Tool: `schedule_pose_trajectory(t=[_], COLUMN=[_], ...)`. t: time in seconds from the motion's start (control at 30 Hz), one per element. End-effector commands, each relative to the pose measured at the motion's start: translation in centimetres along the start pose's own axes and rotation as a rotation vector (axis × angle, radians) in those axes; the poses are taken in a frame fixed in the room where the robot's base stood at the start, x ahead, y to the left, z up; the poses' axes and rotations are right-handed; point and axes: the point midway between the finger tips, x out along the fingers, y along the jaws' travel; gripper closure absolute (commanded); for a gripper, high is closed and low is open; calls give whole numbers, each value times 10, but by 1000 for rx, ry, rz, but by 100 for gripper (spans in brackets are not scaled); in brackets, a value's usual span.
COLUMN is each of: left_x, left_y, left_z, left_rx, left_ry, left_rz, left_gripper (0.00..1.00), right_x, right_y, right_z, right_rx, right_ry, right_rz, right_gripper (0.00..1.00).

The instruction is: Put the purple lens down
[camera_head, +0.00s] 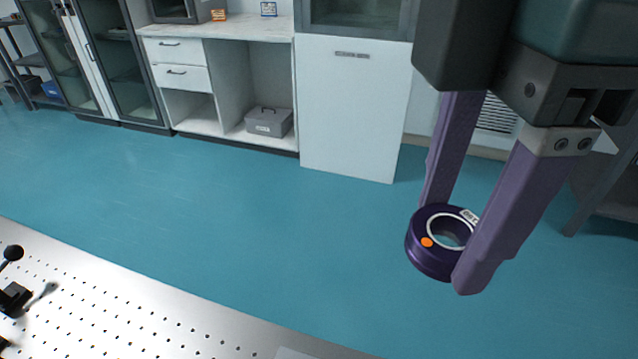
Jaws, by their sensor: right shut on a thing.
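The purple lens (424,254) is a thick dark purple ring with a pale inner rim, an orange dot and a small white label. My right gripper (447,245) comes in from the upper right with long purple fingers. It is shut on the lens, with one finger on each side. In the picture the lens appears over the blue-green floor, beyond the far edge of the optical table (150,315). Its exact height cannot be told. My left gripper is not in view.
The perforated metal table fills the lower left, with a black post and ball-ended part (14,285) at its left edge. Its visible middle is largely bare. White cabinets (355,110) and a grey toolbox (268,122) stand at the back. Open floor lies between.

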Motion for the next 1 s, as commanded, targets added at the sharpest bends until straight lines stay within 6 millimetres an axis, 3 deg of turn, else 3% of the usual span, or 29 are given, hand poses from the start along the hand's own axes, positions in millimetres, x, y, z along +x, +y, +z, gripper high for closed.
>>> schedule_pose_trajectory(t=[0.03,0.2,0.4,0.57,1.0], left_x=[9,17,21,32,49], left_y=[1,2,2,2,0], left_z=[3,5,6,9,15], left_rx=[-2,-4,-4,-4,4], left_ry=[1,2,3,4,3], left_rz=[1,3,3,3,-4], left_gripper=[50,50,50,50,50], right_x=[17,40,52,78,196], right_y=[-6,-18,-26,-28,-28], right_z=[-11,-38,-53,-56,-54], right_rx=[-130,-518,-750,-792,-789], right_ry=[5,5,1,2,-4], right_rz=[-5,-2,-1,-3,-3], right_gripper=[94,94,94,94,94])
